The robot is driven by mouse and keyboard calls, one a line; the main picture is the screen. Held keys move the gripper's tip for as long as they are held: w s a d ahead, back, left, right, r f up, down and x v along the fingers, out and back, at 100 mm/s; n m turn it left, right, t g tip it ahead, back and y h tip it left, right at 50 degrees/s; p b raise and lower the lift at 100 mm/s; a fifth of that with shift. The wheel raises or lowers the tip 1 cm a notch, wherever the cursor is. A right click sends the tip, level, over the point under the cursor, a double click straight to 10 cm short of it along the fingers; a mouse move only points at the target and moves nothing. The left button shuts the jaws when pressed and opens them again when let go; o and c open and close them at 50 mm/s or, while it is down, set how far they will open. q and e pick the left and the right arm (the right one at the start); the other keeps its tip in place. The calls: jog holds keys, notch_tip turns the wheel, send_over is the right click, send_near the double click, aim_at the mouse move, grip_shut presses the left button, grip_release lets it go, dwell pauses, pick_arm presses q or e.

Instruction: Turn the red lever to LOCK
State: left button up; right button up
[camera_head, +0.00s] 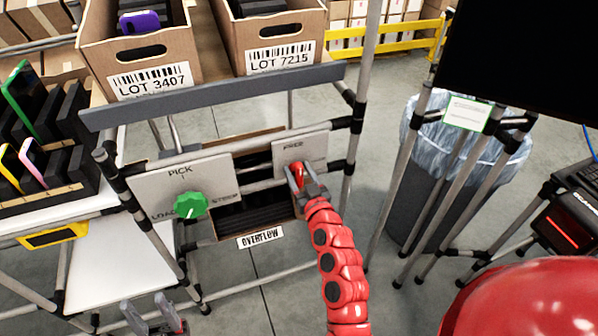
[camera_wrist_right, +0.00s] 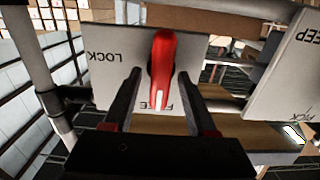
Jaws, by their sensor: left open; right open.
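The red lever (camera_head: 297,172) is on a pale panel (camera_head: 312,148) on the right of the rack. In the right wrist view the lever (camera_wrist_right: 164,62) stands upright in the picture, its white tip over the partly hidden FREE label. The LOCK label (camera_wrist_right: 104,57) appears upside down to its left. My right gripper (camera_head: 304,184) is open at the lever; in the wrist view its fingers (camera_wrist_right: 158,92) are on both sides of it. I cannot tell whether they touch it. My left gripper (camera_head: 152,312) is open and empty at the bottom, away from the lever.
A green knob (camera_head: 190,205) sits on the left panel (camera_head: 150,190), marked PICK. Cartons LOT 3407 (camera_head: 150,80) and LOT 7215 (camera_head: 280,58) stand tilted above a grey rail (camera_head: 215,96). An OVERFLOW label (camera_head: 260,238) hangs between the panels. A lined bin (camera_head: 440,200) stands right.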

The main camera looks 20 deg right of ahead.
grip_shut()
jog(key=shift+f+m, duration=0.1)
jog(key=shift+m, duration=0.3)
jog(key=m+b, duration=0.2)
jog(key=shift+d+f+m, duration=0.15)
jog(key=shift+d+m, duration=0.05)
jog(key=shift+m, duration=0.2)
jog(key=m, duration=0.1)
jog(key=m+b, duration=0.1)
jog(key=m, duration=0.2)
jog(key=shift+d+f+m, duration=0.1)
jog(key=shift+d+m, duration=0.15)
jog(key=shift+m, duration=0.05)
jog(key=m, duration=0.3)
jog(key=m+b, duration=0.1)
jog(key=m, duration=0.1)
jog(key=shift+d+f, duration=0.15)
jog(key=shift+f, duration=0.1)
jog(key=m, duration=0.4)
jog(key=shift+f, duration=0.25)
jog(key=shift+m, duration=0.5)
